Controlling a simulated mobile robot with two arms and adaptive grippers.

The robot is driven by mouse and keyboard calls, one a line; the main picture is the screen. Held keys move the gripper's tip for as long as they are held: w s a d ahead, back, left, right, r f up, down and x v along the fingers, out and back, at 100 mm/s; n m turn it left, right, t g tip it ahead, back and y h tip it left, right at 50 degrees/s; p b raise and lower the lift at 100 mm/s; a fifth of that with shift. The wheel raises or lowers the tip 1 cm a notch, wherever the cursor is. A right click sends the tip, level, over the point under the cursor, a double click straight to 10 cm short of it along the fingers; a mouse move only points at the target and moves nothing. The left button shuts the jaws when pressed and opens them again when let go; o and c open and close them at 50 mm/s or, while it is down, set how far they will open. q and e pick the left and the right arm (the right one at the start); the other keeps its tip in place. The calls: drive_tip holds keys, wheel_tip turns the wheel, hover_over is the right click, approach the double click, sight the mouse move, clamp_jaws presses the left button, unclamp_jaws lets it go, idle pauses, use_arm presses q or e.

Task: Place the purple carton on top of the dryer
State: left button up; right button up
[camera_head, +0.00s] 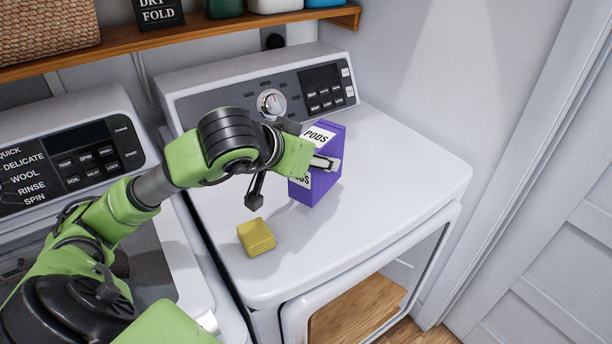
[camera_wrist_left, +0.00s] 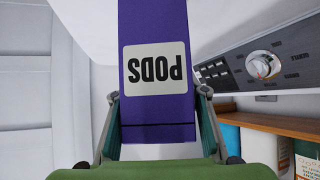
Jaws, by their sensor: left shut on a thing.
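The purple carton (camera_head: 322,187), with white "PODS" labels, is upright over the middle-right of the dryer's white top (camera_head: 395,165). My left gripper (camera_head: 322,163) reaches in from the left and is shut on the carton near its upper part. In the left wrist view the carton (camera_wrist_left: 155,112) sits between the two fingers of my left gripper (camera_wrist_left: 160,94). The carton's base is close to the dryer top; I cannot tell whether it touches. My right gripper is in neither view.
A yellow block-like stack (camera_head: 256,237) lies on the dryer top near its front left. The dryer's control panel (camera_head: 300,92) rises at the back. The washer (camera_head: 85,140) stands to the left. A wooden shelf (camera_head: 190,45) with items hangs above. The dryer top's right side is clear.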

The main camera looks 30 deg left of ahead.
use_arm(q)
drive_tip(key=shift+a+f, duration=0.95)
drive_tip(key=shift+f, duration=0.2)
drive_tip(key=shift+a+f, duration=0.15)
drive_tip(key=shift+f, duration=0.75)
drive_tip(key=shift+a+f, duration=0.1)
drive_tip(key=shift+f, duration=0.75)
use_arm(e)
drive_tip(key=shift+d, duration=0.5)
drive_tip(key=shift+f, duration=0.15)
use_arm(q)
drive_tip(key=shift+f, duration=0.15)
drive_tip(key=o, duration=1.4)
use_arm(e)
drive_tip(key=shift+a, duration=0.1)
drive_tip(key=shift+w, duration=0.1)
